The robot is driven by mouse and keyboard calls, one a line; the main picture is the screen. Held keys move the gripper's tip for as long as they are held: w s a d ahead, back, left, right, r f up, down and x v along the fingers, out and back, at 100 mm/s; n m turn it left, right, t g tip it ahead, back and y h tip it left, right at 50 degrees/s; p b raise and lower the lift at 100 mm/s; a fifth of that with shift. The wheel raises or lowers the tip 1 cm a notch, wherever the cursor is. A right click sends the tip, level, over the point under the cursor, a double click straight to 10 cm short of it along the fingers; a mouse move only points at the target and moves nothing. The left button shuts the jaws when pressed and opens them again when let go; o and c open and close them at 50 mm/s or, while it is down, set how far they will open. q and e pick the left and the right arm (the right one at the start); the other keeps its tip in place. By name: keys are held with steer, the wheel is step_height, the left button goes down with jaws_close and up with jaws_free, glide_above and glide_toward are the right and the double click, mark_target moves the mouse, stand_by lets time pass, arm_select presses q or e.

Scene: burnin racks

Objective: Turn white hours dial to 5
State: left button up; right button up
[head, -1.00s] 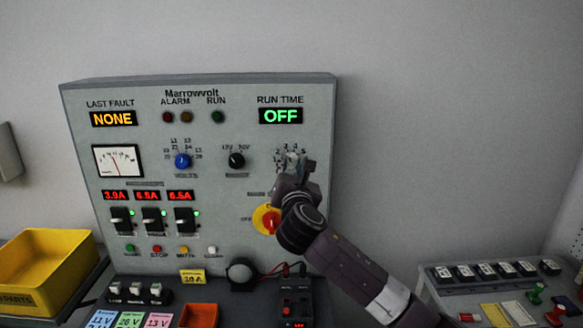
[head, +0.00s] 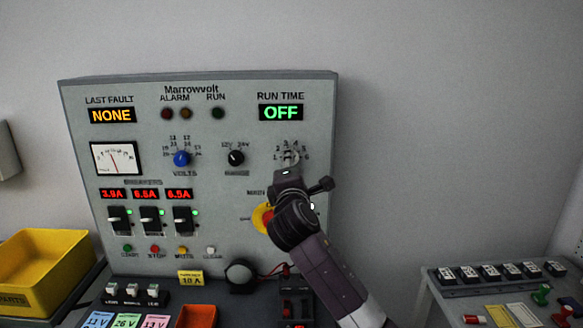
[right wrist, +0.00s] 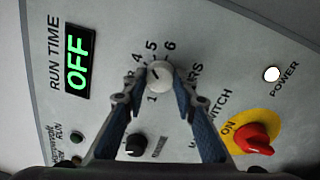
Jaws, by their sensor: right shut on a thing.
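The white hours dial (right wrist: 160,73) sits on the grey panel below the run time display (right wrist: 79,62), which reads OFF in green. Numbers from 1 to 6 are printed around the dial. A small dark pointer mark shows on its face; which number it points at I cannot tell for sure. My right gripper (right wrist: 161,84) is shut on the white dial, a blue-padded finger on each side of it. In the head view my right gripper (head: 289,168) reaches up to the dial from below and hides part of it. My left gripper is not in view.
The yellow and red main switch (right wrist: 256,138) is close by, with my right arm partly over it in the head view. A black knob (head: 236,158) and a blue volts knob (head: 182,158) are to the left. A yellow bin (head: 45,262) stands at far left.

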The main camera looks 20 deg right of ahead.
steer(key=shift+f+m+b, duration=0.1)
steer(key=shift+m+b, duration=0.2)
steer(key=shift+m, duration=0.9)
steer(key=o, duration=1.2)
steer(key=shift+c, duration=0.2)
steer(key=v, duration=1.2)
steer(key=shift+a, duration=0.1)
